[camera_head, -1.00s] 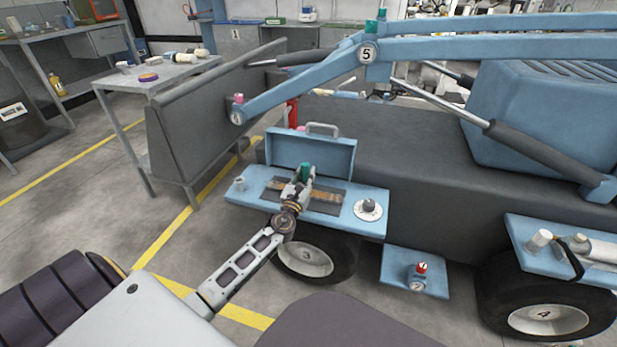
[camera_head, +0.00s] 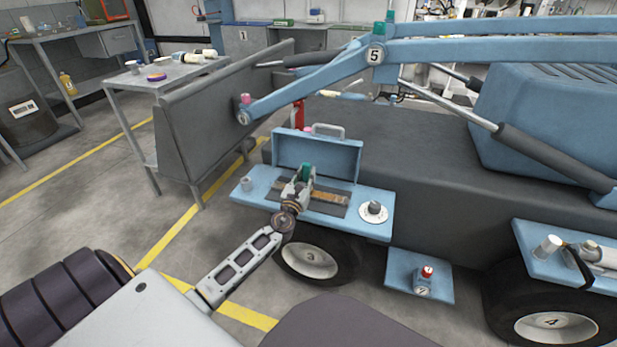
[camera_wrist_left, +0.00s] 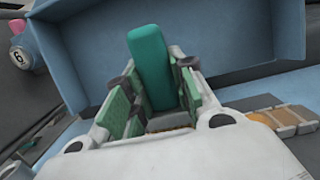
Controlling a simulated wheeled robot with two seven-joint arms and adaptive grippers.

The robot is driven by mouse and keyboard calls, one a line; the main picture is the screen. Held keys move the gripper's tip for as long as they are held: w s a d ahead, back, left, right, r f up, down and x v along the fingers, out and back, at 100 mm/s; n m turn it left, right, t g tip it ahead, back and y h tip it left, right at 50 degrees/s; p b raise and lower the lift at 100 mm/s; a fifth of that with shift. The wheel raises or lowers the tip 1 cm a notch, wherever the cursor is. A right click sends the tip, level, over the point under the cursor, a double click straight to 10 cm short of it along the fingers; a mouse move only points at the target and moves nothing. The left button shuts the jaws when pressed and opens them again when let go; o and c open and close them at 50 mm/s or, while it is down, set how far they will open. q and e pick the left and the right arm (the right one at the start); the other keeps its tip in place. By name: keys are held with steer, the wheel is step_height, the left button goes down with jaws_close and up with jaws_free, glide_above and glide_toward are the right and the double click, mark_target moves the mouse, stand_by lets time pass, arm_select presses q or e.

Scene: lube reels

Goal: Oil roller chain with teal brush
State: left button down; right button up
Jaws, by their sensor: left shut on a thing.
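The teal brush (camera_head: 305,171) stands roughly upright in my left gripper (camera_head: 297,187). In the left wrist view its teal handle (camera_wrist_left: 153,65) sits between the two finger pads, which are shut on it. The roller chain (camera_head: 329,197) is a brown strip lying on a dark mat on the blue shelf, and my gripper is over its left part. A piece of chain (camera_wrist_left: 285,119) also shows at the right in the wrist view. The brush's lower end is hidden by the gripper, so I cannot tell whether it touches the chain. My right gripper is not in view.
The raised blue lid (camera_head: 318,157) stands just behind the chain. A lower blue shelf (camera_head: 437,291) and a wheel (camera_head: 318,258) are below.

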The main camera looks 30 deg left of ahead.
arm_select(q)
steer(key=shift+s+a, duration=0.1)
steer(key=shift+a, duration=0.55)
steer(key=shift+s+a, duration=0.15)
steer(key=shift+a, duration=0.15)
steer(key=shift+a, duration=0.25)
steer(key=shift+s+a, duration=0.1)
steer(key=shift+a, duration=0.1)
steer(key=shift+s+a+b, duration=0.15)
steer(key=shift+a+b, duration=0.2)
steer(key=shift+a, duration=0.2)
steer(key=shift+s+a, duration=0.1)
steer(key=shift+a, duration=0.3)
steer(key=shift+a+r, duration=0.1)
